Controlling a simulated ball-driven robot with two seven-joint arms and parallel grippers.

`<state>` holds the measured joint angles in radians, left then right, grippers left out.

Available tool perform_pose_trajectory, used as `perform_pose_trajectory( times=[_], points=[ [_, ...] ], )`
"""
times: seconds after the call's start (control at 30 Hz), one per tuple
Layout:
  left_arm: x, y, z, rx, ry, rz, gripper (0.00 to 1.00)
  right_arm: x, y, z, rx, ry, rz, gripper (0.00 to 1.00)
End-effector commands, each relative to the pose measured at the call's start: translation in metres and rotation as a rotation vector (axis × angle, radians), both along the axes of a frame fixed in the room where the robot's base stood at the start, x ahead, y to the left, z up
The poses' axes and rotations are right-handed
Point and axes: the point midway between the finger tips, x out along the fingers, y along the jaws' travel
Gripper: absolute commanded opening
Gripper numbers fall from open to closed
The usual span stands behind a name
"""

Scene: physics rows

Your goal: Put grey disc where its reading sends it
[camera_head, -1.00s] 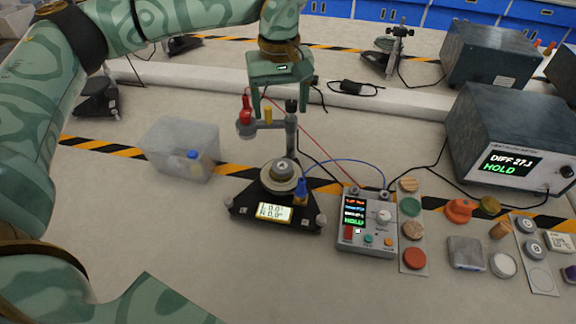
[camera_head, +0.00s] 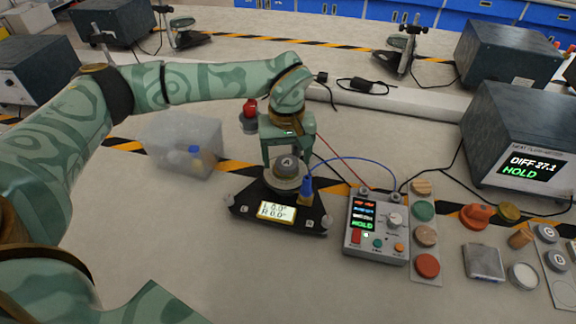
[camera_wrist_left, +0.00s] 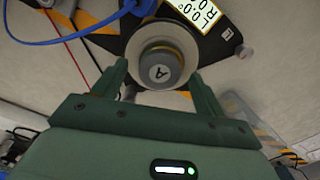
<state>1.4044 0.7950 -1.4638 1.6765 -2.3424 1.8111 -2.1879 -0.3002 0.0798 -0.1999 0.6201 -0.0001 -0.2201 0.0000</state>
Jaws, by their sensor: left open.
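The grey disc (camera_head: 287,166), marked A, sits on the round pad of a dark instrument stand (camera_head: 250,204). The stand's lit display (camera_head: 276,212) shows L and R at 0.0°. In the left wrist view the grey disc (camera_wrist_left: 160,68) lies between the fingers. My left gripper (camera_head: 286,158) is open and lowered around the disc, one finger on each side; I cannot tell whether they touch it. A control box (camera_head: 377,228) has a small screen with HOLD in green. A large grey meter (camera_head: 525,135) reads DIFF 27.1 HOLD. My right gripper is not in view.
A strip of coloured pads (camera_head: 427,238) lies right of the control box. Farther right are an orange knob (camera_head: 477,216), a silver block (camera_head: 483,263) and a card with grey discs (camera_head: 558,262). A clear bin (camera_head: 182,142) stands left of the stand. Blue and red cables run behind.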

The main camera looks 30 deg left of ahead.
Motion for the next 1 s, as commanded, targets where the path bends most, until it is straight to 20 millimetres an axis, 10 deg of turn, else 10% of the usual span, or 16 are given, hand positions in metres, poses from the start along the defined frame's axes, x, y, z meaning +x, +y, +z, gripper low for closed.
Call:
perform_pose_trajectory(
  times=[0.27,0.47,1.0],
  points=[
    [0.000,0.000,-0.005,0.000,-0.002,0.000,0.72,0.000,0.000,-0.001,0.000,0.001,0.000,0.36],
    [0.000,0.000,-0.005,0.000,-0.002,0.000,0.24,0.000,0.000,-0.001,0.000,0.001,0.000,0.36],
    [0.001,0.000,0.024,0.000,-0.008,-0.001,0.20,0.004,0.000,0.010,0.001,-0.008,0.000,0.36]
  ],
)
